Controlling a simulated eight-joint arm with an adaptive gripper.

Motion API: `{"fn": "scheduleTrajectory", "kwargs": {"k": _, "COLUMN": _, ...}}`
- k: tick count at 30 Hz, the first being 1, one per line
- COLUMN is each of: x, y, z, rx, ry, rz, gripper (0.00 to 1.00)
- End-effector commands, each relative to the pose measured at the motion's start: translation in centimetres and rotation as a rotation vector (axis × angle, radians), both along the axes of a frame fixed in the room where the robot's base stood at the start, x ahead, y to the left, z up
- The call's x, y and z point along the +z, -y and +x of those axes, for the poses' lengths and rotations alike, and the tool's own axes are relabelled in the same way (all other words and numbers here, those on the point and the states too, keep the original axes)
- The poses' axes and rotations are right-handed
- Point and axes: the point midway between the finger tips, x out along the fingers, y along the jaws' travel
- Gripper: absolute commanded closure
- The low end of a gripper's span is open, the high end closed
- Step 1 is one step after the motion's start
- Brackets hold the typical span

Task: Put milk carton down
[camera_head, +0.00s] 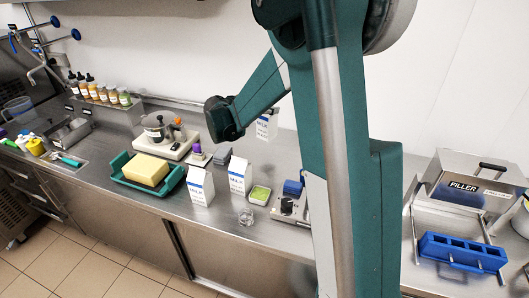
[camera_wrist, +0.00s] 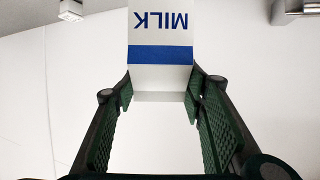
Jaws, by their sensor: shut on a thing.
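My gripper (camera_wrist: 160,92) is shut on a white milk carton (camera_wrist: 160,55) with a blue band. In the wrist view the carton sits between the two green finger pads, its MILK lettering upside down. In the head view a milk carton (camera_head: 266,125) shows just behind my teal forearm, against the back wall; its top is partly hidden, and my fingers are hidden there. Two other milk cartons stand upright on the steel counter, one left (camera_head: 200,187) and one right (camera_head: 240,175).
On the counter (camera_head: 170,207) are a green tray (camera_head: 122,173) with a yellow block, a pot (camera_head: 156,127) on a white base, a green-filled dish (camera_head: 260,194) and a clear glass (camera_head: 246,216). A filler box (camera_head: 470,185) and blue mould (camera_head: 462,252) stand right.

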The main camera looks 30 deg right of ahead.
Motion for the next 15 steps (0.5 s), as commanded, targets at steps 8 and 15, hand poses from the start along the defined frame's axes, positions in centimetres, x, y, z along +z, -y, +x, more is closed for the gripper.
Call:
{"fn": "scheduleTrajectory", "kwargs": {"k": 8, "x": 0.0, "y": 0.4, "z": 3.1, "rx": -0.056, "ry": 0.003, "rz": -0.002, "gripper": 0.91}}
{"fn": "scheduleTrajectory", "kwargs": {"k": 15, "x": 0.1, "y": 0.5, "z": 3.8, "rx": -0.069, "ry": 0.003, "rz": -0.003, "gripper": 0.91}}
